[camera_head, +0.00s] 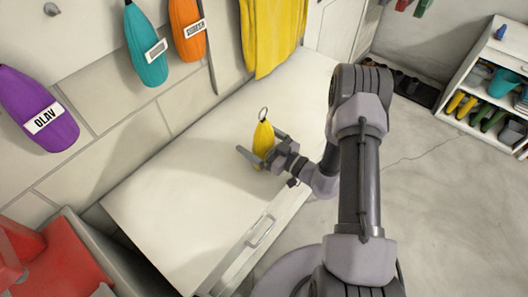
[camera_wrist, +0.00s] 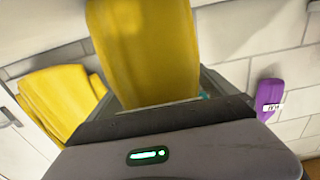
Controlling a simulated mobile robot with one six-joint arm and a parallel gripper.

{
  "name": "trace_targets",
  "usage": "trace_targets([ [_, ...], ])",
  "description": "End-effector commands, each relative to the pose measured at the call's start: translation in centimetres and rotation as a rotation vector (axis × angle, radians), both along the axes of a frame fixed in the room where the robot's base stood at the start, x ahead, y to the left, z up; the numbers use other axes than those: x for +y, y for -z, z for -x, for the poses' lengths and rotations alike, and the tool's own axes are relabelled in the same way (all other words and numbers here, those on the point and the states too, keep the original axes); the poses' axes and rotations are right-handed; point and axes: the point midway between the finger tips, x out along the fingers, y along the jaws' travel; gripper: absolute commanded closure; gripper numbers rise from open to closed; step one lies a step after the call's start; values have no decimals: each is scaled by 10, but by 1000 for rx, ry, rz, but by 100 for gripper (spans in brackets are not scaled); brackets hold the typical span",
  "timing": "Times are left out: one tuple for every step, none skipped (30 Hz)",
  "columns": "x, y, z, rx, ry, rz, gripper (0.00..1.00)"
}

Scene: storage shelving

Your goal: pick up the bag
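The bag (camera_head: 263,138) is yellow and slender, with a dark ring at its top. It is upright over the white worktop in the head view; whether its base touches the top is hidden. My gripper (camera_head: 262,145) reaches in from the right at the bag's lower part, one finger on each side. The fingers are spread wide, and a gap shows beside the left finger. In the wrist view a large yellow body, the bag (camera_wrist: 150,50), fills the space between the fingers.
The white worktop (camera_head: 185,200) is otherwise clear, with a drawer handle at its front. Purple (camera_head: 38,110), teal (camera_head: 147,45) and orange (camera_head: 187,28) bags and a yellow cloth (camera_head: 270,35) hang on the wall. A red object (camera_head: 60,265) is lower left; a shelf unit (camera_head: 480,60) stands right.

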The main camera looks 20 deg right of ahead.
Motion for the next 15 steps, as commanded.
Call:
trace_targets([
  [0,0,0,0,0,0,16],
  [0,0,0,0,0,0,22],
  [0,0,0,0,0,0,29],
  [0,0,0,0,0,0,35],
  [0,0,0,0,0,0,41],
  [0,0,0,0,0,0,49],
  [0,0,0,0,0,0,55],
  [0,0,0,0,0,0,61],
  [0,0,0,0,0,0,69],
  [0,0,0,0,-1,0,75],
  [0,0,0,0,-1,0,80],
  [0,0,0,0,-1,0,88],
  [0,0,0,0,0,0,88],
  [0,0,0,0,0,0,88],
  [0,0,0,0,0,0,88],
])
